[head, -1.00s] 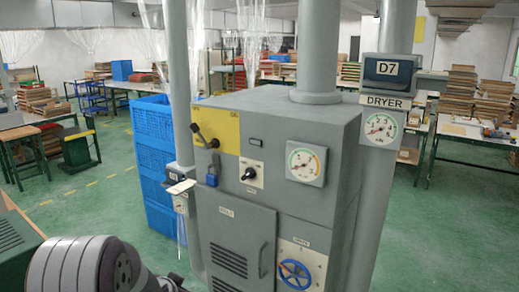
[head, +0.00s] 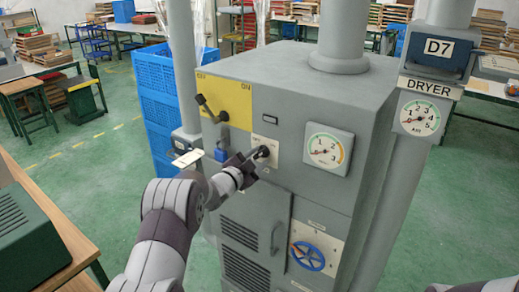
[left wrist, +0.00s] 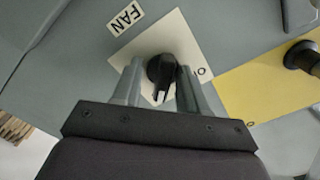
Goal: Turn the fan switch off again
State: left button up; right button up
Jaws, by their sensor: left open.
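The fan switch (head: 265,151) is a black rotary knob on a pale plate on the front of the grey dryer cabinet (head: 310,110). In the left wrist view the knob (left wrist: 161,75) shows close up, beside an upside-down FAN label (left wrist: 126,17). My left gripper (head: 257,158) is at the switch. Its open fingers stand on either side of the knob in the left wrist view; whether they touch it I cannot tell. The gripper partly covers the switch in the head view. My right gripper is not in view.
A lever (head: 210,110) on a yellow plate and a blue padlock (head: 222,151) are left of the switch. A gauge (head: 327,150) is to its right and a blue handwheel (head: 307,256) below. Blue crates (head: 160,105) stand left of the cabinet.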

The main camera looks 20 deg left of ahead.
pick_arm(q)
jog(key=shift+w+r, duration=0.15)
jog(key=shift+r, duration=0.15)
jog(key=shift+s+r, duration=0.3)
jog(key=shift+s, duration=0.1)
jog(key=shift+w+d+f, duration=0.1)
jog(key=shift+w+f, duration=0.1)
jog(key=shift+w, duration=0.05)
jog(key=shift+w+f, duration=0.1)
jog(key=shift+w, duration=0.15)
jog(key=c, duration=0.6)
grip_shut()
jog(key=shift+f, duration=0.1)
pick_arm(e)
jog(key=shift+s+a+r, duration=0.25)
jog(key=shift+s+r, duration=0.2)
